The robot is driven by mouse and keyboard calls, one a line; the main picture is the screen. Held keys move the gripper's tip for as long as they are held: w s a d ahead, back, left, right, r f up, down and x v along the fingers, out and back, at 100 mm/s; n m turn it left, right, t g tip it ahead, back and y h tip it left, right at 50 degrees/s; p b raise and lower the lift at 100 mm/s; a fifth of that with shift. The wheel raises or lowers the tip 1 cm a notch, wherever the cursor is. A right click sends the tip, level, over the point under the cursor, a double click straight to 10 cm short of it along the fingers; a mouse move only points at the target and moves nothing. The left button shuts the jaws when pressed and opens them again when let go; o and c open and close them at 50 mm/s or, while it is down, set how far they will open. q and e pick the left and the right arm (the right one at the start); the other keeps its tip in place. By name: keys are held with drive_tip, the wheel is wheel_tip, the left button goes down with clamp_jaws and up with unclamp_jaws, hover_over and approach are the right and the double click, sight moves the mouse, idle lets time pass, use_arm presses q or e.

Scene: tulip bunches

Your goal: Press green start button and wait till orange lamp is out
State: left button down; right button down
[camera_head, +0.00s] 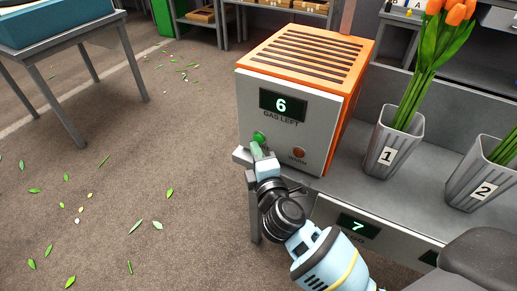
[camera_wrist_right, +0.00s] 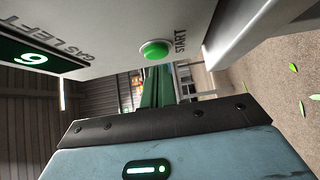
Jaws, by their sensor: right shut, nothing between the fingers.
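The machine (camera_head: 290,113) has an orange slatted top and a pale front panel. Its display (camera_head: 283,105) reads 6 above "GAS LEFT". The green start button (camera_head: 259,137) is low on the panel; it also shows in the wrist view (camera_wrist_right: 155,51) beside the word START. The orange lamp (camera_head: 299,153) sits to its right and looks dull; I cannot tell surely whether it is lit. My right gripper (camera_head: 257,150) is shut and empty, its tips just in front of the button. I cannot tell whether they touch it. My left gripper is out of view.
A grey bench carries vase 1 (camera_head: 394,143) with orange tulips and vase 2 (camera_head: 482,176) right of the machine. A display (camera_head: 358,226) on the bench front reads 7. A table with a blue tray (camera_head: 55,22) stands at far left. The leaf-strewn floor (camera_head: 130,180) is open.

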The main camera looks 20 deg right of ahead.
drive_tip(key=shift+w+d, duration=0.3)
drive_tip(key=shift+d, duration=0.05)
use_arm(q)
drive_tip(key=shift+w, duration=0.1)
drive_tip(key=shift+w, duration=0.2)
use_arm(e)
drive_tip(key=shift+d, duration=0.1)
